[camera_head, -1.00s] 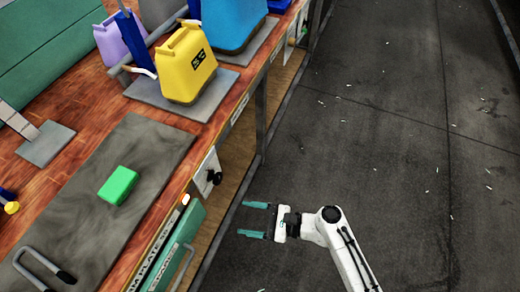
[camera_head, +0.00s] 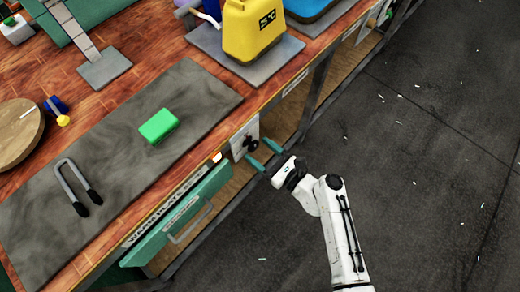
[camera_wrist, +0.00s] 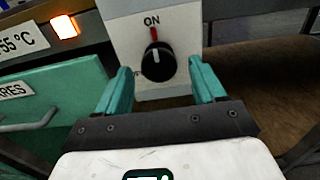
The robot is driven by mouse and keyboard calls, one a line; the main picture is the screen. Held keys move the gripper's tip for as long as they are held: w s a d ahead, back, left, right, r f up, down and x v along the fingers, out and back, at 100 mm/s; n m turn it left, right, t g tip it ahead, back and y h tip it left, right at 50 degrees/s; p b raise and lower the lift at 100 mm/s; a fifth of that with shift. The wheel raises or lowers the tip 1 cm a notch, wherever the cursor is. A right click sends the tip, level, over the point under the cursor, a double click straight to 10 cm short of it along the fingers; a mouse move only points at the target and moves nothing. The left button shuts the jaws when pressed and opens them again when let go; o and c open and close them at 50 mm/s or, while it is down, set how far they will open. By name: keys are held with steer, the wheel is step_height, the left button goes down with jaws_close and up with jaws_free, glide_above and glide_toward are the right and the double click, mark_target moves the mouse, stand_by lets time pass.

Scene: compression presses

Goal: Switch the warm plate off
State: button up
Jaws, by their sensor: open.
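The warm plate (camera_head: 75,185) is a long dark grey slab on the wooden bench. Its switch is a black rotary knob (camera_wrist: 158,62) on a white panel (camera_wrist: 125,25) on the bench front. The knob also shows small in the head view (camera_head: 251,143). My gripper (camera_wrist: 160,85) is open and empty, its teal fingers on either side of the knob's line, short of the panel. I cannot tell whether a finger touches it. An orange lamp (camera_wrist: 65,27) glows left of the panel.
A green block (camera_head: 159,126) and a grey U-shaped handle (camera_head: 75,185) lie on the plate. A teal drawer (camera_head: 180,220) with a handle juts out left of the panel. A yellow jug (camera_head: 250,35) stands behind.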

steer(key=shift+w+a, duration=0.2)
steer(key=shift+a, duration=0.15)
steer(key=shift+c, duration=0.2)
steer(key=c, duration=1)
